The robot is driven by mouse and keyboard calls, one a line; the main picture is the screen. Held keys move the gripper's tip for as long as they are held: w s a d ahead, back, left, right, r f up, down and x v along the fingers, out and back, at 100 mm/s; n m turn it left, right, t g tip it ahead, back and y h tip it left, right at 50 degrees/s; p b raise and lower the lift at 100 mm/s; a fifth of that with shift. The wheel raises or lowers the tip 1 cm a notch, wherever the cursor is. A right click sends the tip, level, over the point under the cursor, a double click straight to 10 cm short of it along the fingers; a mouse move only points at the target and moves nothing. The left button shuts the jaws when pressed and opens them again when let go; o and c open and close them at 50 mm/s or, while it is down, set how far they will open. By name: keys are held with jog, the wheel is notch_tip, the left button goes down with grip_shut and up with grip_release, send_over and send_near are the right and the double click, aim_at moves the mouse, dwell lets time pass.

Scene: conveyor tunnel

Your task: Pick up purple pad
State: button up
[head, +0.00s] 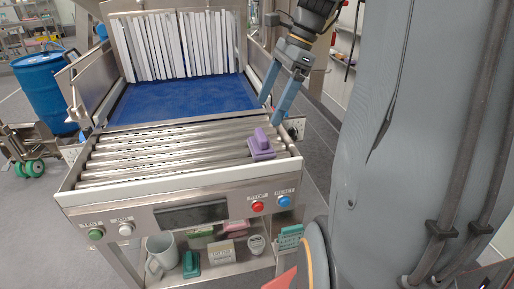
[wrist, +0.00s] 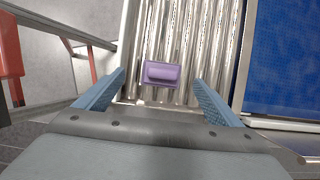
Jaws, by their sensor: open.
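The purple pad (head: 261,147) lies on the metal rollers near their right end, with a raised purple handle on top. In the wrist view the purple pad (wrist: 164,72) sits ahead of my gripper, roughly midway between its two blue fingers. My gripper (head: 275,86) is open and empty, above and behind the pad at the right side of the conveyor. In the wrist view my gripper (wrist: 158,88) shows its fingers spread wide, apart from the pad.
The rollers (head: 150,154) lead to a blue belt (head: 180,97) under white strip curtains (head: 180,45). A front panel holds a red button (head: 258,207) and a blue button (head: 284,201). A shelf below holds a mug (head: 161,256) and several pads. A blue barrel (head: 45,92) stands left.

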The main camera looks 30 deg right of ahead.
aim_at(262, 133)
jog(key=f, duration=0.1)
jog(key=w+f+b, duration=0.1)
jog(key=f+b, duration=0.1)
jog(key=shift+w+f, duration=0.15)
jog(key=shift+w, duration=0.1)
jog(key=x, duration=0.2)
jog(key=p+x, duration=0.1)
jog(key=x, duration=0.1)
jog(key=s+x, duration=0.1)
jog(key=x, duration=0.1)
jog(key=shift+d+f+p, duration=0.2)
jog(key=shift+f+p, duration=0.15)
jog(key=shift+p, duration=0.05)
jog(key=shift+w+a+f, duration=0.15)
jog(key=shift+f, duration=0.35)
jog(key=c, duration=0.9)
jog(key=shift+o, duration=0.2)
jog(key=shift+r+b, duration=0.9)
jog(key=shift+r, duration=4.15)
